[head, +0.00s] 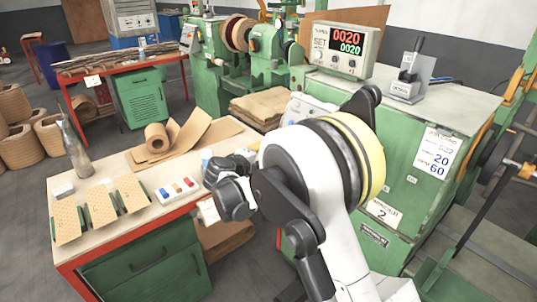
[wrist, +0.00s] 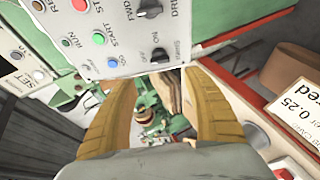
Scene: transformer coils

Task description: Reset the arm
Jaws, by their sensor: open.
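My arm, white with black joints and a yellow band, rises from the bottom right of the head view and bends over the gap between the workbench and the green winder (head: 400,170). Its dark wrist end is near the bench's right edge; the gripper fingers cannot be made out there. In the wrist view my gripper (wrist: 160,82) shows two tan fingers spread apart, with nothing between them. A light control panel (wrist: 110,35) with buttons and a black knob appears beyond the fingertips, apparently close; touching or apart cannot be told.
The workbench (head: 110,170) holds a brown paper roll (head: 157,136), perforated boards (head: 101,205) and a small white tray (head: 178,190). A counter box (head: 340,50) reads 0020 twice on the winder.

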